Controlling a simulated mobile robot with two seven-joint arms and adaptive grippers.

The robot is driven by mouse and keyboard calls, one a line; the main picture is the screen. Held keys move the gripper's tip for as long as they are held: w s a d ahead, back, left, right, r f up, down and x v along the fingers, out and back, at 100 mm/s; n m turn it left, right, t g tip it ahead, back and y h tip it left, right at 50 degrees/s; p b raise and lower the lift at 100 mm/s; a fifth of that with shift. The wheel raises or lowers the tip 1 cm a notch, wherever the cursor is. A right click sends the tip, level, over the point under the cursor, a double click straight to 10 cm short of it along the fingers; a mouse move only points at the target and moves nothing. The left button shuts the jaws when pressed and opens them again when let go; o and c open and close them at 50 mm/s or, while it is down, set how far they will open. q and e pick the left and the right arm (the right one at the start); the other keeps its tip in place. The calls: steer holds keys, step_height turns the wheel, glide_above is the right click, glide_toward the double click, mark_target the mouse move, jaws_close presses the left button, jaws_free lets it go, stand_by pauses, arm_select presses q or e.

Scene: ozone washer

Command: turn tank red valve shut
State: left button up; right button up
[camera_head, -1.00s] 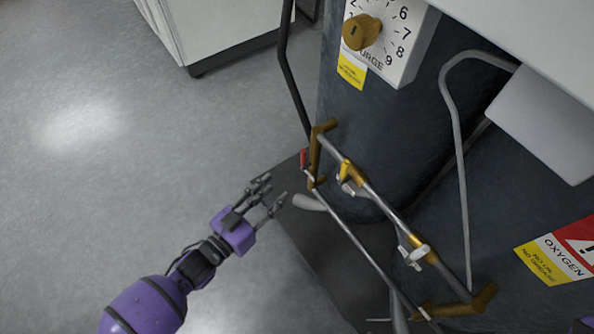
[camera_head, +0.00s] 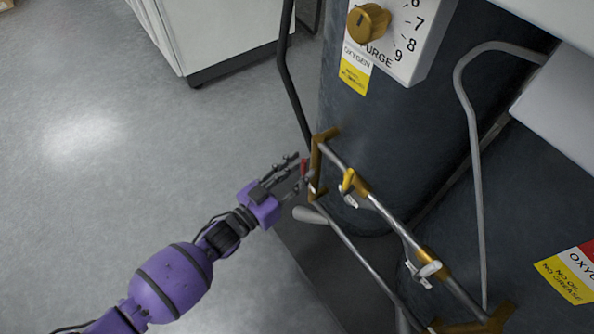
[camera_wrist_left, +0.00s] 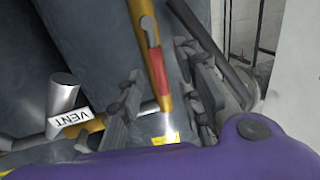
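The red valve (camera_head: 304,168) is a small red handle at the left end of the brass and steel pipe frame, beside the dark tank (camera_head: 370,130). It also shows in the left wrist view as a red lever (camera_wrist_left: 155,62) on a brass pipe (camera_wrist_left: 146,25). My left gripper (camera_head: 298,171) is at the red valve, fingers apart. In the left wrist view the fingers (camera_wrist_left: 165,90) stand on either side of the red lever with gaps visible. I cannot tell whether a fingertip touches it. My right gripper is not in view.
A purge dial (camera_head: 369,24) is above on the tank. A VENT tag (camera_wrist_left: 73,118) is at left in the wrist view. A white cabinet (camera_head: 225,35) stands at the back. The floor (camera_head: 120,190) at left is clear.

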arm_select(q)
steer(key=c, duration=0.7)
jaws_close()
